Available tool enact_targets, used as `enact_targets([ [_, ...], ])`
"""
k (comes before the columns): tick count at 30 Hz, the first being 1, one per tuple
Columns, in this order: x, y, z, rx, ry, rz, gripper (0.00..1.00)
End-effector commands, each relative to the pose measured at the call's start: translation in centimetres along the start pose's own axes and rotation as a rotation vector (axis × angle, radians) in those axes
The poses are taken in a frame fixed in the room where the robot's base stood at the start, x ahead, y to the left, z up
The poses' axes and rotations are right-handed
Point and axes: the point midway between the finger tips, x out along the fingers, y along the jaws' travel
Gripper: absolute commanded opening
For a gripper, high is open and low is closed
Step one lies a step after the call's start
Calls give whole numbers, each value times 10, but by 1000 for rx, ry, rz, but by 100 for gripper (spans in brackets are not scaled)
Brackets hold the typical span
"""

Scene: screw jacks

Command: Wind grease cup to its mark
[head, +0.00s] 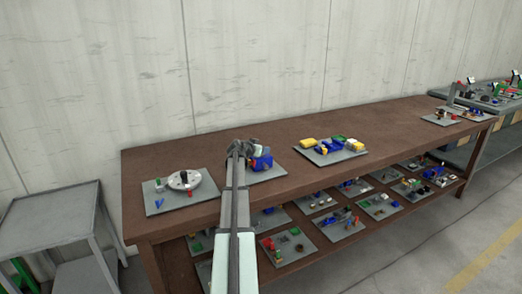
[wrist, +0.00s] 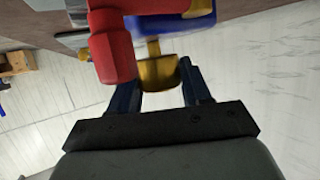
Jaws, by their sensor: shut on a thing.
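In the wrist view the two dark fingers of my gripper (wrist: 159,78) stand either side of a brass-coloured round part, which looks like the grease cup (wrist: 158,73), and are shut on it. A red block (wrist: 110,45) covers part of the left finger's tip area, and a blue body (wrist: 175,22) lies beyond the cup. In the head view my arm reaches to the blue unit (head: 263,162) on a grey plate (head: 268,175) on the bench. There my gripper and the cup are mostly hidden by the arm. I cannot make out any mark.
The brown bench (head: 225,205) also carries a plate with a white disc (head: 181,179) to the left and a plate with yellow and blue parts (head: 330,147) to the right. Loaded plates fill the lower shelf. A grey side table (head: 45,215) stands left.

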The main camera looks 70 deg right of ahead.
Motion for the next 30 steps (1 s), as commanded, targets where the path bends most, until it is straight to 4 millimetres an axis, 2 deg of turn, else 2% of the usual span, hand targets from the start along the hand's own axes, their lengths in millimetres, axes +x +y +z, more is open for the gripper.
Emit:
enact_targets([
  [9, -1, 2, 2, -73, -4, -181, 17],
  [30, 1, 2, 3, -197, -8, -483, 17],
])
